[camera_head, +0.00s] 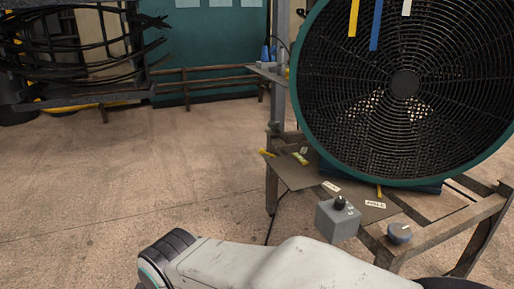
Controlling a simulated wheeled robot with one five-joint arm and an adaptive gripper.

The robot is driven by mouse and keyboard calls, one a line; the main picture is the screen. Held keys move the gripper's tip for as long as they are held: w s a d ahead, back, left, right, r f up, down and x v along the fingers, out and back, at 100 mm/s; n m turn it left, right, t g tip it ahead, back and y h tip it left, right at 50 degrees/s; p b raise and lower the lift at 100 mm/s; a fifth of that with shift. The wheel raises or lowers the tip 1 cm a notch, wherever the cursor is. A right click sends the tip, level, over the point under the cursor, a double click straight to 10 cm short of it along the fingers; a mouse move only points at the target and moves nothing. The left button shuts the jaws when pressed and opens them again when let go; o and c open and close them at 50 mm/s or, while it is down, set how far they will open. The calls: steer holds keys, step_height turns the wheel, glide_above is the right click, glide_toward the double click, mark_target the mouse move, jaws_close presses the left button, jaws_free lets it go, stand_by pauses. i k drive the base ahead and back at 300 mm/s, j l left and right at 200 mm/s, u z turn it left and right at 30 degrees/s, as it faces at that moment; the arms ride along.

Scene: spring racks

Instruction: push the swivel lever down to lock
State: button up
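A large round fan (330,160) with a green rim and a dark wire grille stands on a brown metal frame (432,234) at the right. Small yellow pieces (300,159) show at the frame's left, by a flat plate; I cannot tell whether one of them is the swivel lever. A grey box (337,221) with a black knob sits on the frame's front edge. A round grey dial (399,233) is to its right. My arm crosses the bottom of the view, below the box. My gripper is not in view.
A rack of dark coiled wire (85,60) stands at the back left. A low brown rail (205,82) runs along the green wall. A small shelf with a blue item (266,53) is left of the fan. Open concrete floor (130,170) lies at the left.

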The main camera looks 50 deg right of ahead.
mark_target(261, 151)
steer(key=i+l+z, duration=0.15)
steer(key=i+z, duration=0.35)
steer(key=i, duration=0.4)
steer(key=i+j+z, duration=0.2)
steer(key=i+z, duration=0.25)
steer(key=i, duration=0.4)
steer(key=i+l+z, duration=0.1)
steer(key=i+z, duration=0.25)
steer(key=i, duration=0.2)
steer(key=i+z, duration=0.35)
steer(key=i, duration=0.2)
steer(key=i+j+z, duration=0.4)
steer(key=i, duration=0.15)
steer(key=i+l+z, duration=0.2)
steer(key=i, duration=0.25)
